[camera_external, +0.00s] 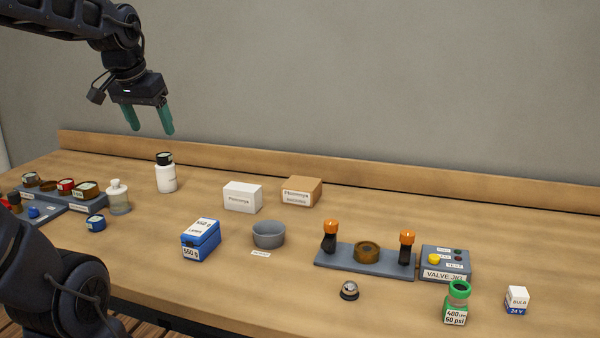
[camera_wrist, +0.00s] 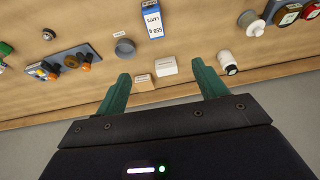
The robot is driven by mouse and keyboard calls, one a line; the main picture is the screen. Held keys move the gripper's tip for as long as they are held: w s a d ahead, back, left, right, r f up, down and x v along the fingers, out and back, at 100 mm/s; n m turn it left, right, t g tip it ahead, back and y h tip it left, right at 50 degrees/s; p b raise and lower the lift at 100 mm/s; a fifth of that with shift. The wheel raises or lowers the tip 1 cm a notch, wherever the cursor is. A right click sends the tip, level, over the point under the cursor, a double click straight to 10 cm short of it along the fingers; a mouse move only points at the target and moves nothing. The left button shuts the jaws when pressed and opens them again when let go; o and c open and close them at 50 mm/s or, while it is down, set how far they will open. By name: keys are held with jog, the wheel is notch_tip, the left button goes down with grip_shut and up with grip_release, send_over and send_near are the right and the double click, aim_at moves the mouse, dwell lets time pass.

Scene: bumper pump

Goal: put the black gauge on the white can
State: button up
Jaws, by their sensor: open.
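The white can (camera_external: 166,181) stands upright on the bench toward the back left. A short black round piece, which looks like the black gauge (camera_external: 164,158), sits on its top. In the wrist view the white can (camera_wrist: 226,58) is right of the fingers, with the black gauge (camera_wrist: 232,70) at its lower end. My gripper (camera_external: 150,130) is open and empty, in the air above and slightly left of the can in the external view. Its two green fingers (camera_wrist: 161,70) are wide apart in the wrist view, with nothing held between them.
White (camera_external: 242,197) and brown (camera_external: 301,192) boxes stand right of the can. A wooden ledge runs behind.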

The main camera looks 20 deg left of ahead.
jog(key=s+d+f, duration=0.1)
jog(key=s+f, duration=0.1)
jog(key=s, duration=0.5)
jog(key=shift+s+d+f, duration=0.15)
jog(key=shift+d+f, duration=0.1)
jog(key=shift+d, duration=0.05)
